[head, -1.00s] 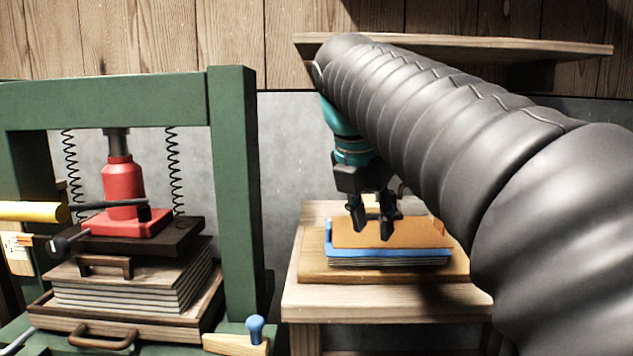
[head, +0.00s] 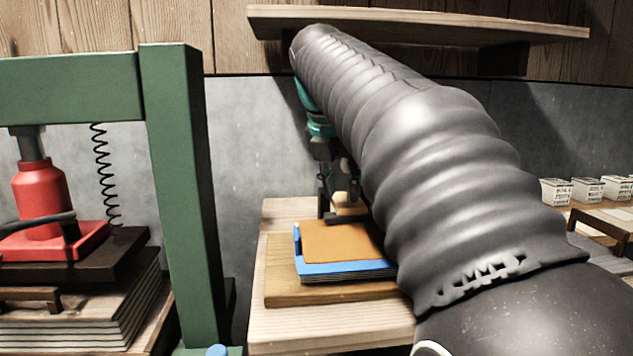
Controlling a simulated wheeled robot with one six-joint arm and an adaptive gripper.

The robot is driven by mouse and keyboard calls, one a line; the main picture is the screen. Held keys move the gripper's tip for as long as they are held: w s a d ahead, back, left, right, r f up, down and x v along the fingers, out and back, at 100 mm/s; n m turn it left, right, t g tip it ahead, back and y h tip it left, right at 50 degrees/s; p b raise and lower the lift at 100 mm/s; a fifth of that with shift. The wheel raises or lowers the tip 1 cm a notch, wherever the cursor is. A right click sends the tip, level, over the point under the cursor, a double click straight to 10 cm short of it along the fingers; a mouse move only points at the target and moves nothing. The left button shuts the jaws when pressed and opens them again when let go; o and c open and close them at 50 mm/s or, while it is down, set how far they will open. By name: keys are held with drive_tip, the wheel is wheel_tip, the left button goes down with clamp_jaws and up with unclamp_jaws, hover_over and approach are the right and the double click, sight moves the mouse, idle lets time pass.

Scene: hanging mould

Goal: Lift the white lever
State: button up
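I cannot make out a white lever in the head view. My gripper (head: 337,212) points down over the back of a small stack with an orange-brown top sheet (head: 343,241) and a blue edge (head: 345,271). Its dark fingers are seen partly from the side, and my arm covers the right part of that area. A pale wooden piece shows close by the fingers; I cannot tell whether they touch it. The finger gap is unclear.
The stack lies on a wooden board (head: 280,292) on a pale wooden table (head: 270,335). A green press frame (head: 178,200) with a red jack (head: 40,195) stands left. A shelf (head: 420,22) is above my arm. Small white boxes (head: 587,189) stand at right.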

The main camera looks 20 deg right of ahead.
drive_tip(key=w+d, duration=0.2)
drive_tip(key=d, duration=0.1)
drive_tip(key=shift+w+d, duration=0.1)
drive_tip(key=shift+w, duration=0.25)
drive_tip(key=shift+w+d+f, duration=0.2)
drive_tip(key=shift+d+f, duration=0.1)
drive_tip(key=shift+f, duration=0.25)
clamp_jaws()
